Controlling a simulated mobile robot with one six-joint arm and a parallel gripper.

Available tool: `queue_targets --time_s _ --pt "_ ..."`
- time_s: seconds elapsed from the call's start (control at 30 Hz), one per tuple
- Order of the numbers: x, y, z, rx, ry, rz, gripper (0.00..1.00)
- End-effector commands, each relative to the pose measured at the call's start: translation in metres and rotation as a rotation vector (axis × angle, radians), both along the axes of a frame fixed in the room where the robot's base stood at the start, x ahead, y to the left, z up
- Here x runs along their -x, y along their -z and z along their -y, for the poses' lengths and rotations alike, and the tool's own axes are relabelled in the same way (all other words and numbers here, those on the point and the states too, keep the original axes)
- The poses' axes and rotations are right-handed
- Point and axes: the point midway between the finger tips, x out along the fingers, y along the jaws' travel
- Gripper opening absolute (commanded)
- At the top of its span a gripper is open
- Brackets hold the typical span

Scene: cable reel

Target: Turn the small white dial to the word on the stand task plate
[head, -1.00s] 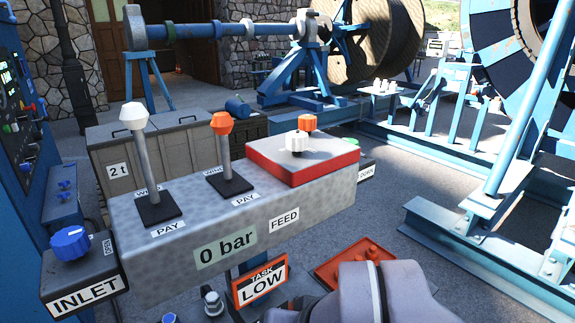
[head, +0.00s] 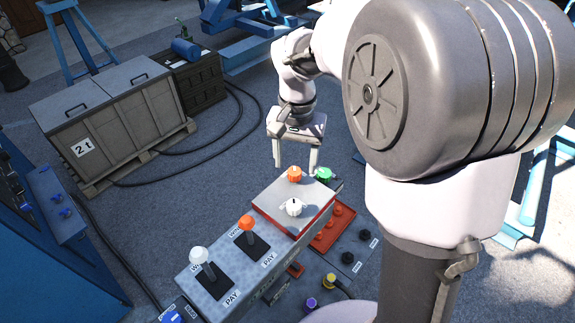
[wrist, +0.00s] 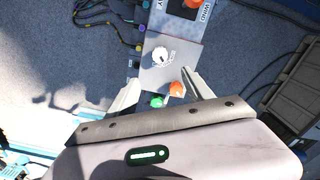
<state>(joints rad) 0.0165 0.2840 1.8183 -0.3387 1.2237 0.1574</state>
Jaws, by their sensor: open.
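The small white dial (head: 293,207) sits on the grey top of a red-sided box (head: 270,200) on the grey console. It also shows in the wrist view (wrist: 160,55), with small lettering around it that I cannot read. My gripper (head: 296,168) is open and empty, fingers pointing down, apparently above the far end of the box. In the wrist view the dial lies beyond the fingertips, apart from them. The task plate read LOW in the earlier head view; its face is not readable now.
An orange knob (head: 294,174) and a green button (head: 323,174) are close to my fingers. White-topped (head: 199,255) and orange-topped (head: 246,223) levers stand on the console. A red tray (head: 333,228) lies to the right. A crate (head: 110,120) stands at the left.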

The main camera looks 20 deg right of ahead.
Motion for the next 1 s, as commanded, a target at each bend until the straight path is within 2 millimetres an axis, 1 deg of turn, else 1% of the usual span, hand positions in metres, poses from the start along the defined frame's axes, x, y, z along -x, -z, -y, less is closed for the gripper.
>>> queue_targets --time_s 0.03,0.27,0.3,0.4,0.5,0.6,0.7,0.97,1.0 --pt "0.001 0.014 0.0 -0.001 0.001 -0.004 0.6" --pt "0.002 0.083 0.0 -0.001 -0.001 -0.004 0.6" --pt "0.002 0.095 0.0 -0.001 -0.001 -0.006 0.6" --pt "0.002 0.122 0.0 0.0 -0.001 -0.004 0.6" --pt "0.002 0.143 0.0 -0.001 0.0 -0.002 0.6" --pt "0.001 0.156 0.0 -0.001 -0.001 0.0 0.6" --pt "0.001 0.163 0.0 -0.002 0.0 0.001 0.6" --pt "0.001 0.165 0.0 -0.001 0.0 0.002 0.6" --pt "0.001 0.165 0.0 -0.001 0.0 0.002 0.54"
